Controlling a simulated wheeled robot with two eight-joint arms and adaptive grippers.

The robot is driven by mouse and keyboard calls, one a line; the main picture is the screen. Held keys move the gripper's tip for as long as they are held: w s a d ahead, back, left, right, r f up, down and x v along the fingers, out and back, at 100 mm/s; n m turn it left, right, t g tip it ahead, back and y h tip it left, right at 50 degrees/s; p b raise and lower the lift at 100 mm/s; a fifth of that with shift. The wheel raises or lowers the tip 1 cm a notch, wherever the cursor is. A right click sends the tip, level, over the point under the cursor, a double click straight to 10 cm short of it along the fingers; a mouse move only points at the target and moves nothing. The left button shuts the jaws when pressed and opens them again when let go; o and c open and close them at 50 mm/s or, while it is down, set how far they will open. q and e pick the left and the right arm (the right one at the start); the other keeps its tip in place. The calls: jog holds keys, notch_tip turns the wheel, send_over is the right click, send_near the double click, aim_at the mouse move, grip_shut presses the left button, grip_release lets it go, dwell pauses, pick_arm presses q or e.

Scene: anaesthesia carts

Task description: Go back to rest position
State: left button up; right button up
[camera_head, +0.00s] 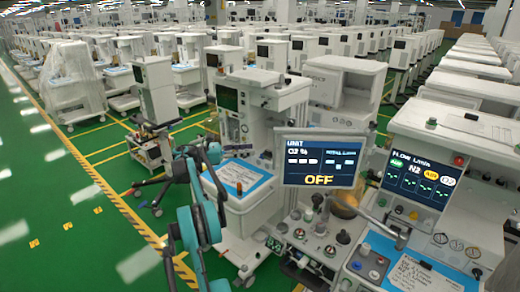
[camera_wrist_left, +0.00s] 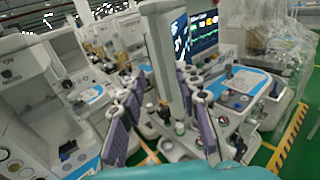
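My left arm comes in at the lower middle of the head view, with teal and dark links. My right gripper is in neither view.
An anaesthesia machine with a screen reading OFF (camera_head: 320,160) stands just right of my left arm. Another with a gas display (camera_head: 417,180) is at the right. A wrapped cart (camera_head: 72,80) stands at the left. The green floor (camera_head: 50,210) at the left is clear.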

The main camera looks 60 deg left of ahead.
pick_arm(q)
jog(key=shift+v, duration=1.2)
